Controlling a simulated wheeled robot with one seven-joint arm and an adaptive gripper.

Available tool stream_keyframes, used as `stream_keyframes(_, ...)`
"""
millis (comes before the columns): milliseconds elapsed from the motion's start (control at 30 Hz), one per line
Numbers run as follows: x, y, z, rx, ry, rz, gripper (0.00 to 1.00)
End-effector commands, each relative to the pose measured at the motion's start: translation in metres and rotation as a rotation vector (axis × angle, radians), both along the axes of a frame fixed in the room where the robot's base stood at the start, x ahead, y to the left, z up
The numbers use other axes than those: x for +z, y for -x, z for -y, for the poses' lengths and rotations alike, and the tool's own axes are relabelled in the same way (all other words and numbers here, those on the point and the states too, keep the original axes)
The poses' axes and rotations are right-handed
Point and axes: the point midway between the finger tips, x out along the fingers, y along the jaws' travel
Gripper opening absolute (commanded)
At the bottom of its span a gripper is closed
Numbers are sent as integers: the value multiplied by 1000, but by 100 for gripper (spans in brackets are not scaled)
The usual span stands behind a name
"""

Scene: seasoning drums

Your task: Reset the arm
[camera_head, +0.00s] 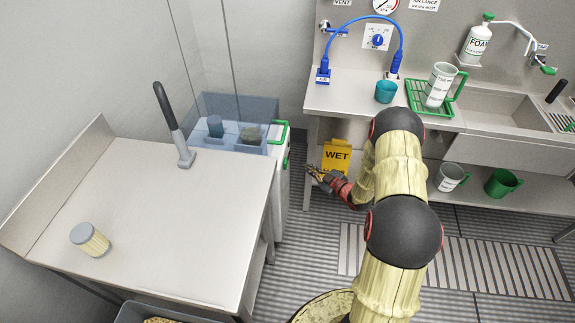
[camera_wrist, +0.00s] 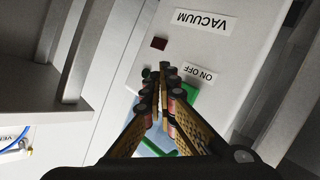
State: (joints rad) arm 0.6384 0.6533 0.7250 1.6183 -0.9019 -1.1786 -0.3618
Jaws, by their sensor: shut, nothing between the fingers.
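My arm reaches forward from the bottom right of the head view, its links in pale yellow sleeves with dark joints. My gripper (camera_head: 316,174) is at its end, in the open floor space between the left table and the right counter, in front of a yellow WET sign (camera_head: 336,157). In the wrist view my gripper (camera_wrist: 162,72) has its two fingers together, with nothing held. Beyond the fingertips, the wrist view shows a pale panel with a VACUUM label (camera_wrist: 202,21) and an ON OFF label (camera_wrist: 199,75).
The left steel table (camera_head: 150,200) bears a lidded jar (camera_head: 90,239) and a dark upright handle (camera_head: 171,118). A clear bin (camera_head: 236,108) stands behind it. The right counter (camera_head: 340,98) bears a teal cup (camera_head: 386,91) and a white jug (camera_head: 440,84). More jugs sit on its lower shelf.

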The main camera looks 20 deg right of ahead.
Motion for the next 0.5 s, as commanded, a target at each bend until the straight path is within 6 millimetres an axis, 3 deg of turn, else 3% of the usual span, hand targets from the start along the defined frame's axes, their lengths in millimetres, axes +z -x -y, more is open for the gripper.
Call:
stream_keyframes(333, 0, 0, 0, -3, -6, -2, 0)
stream_keyframes(433, -14, 4, 3, -18, -11, -60, 0)
stream_keyframes(500, -35, 12, 11, -54, -11, -145, 0)
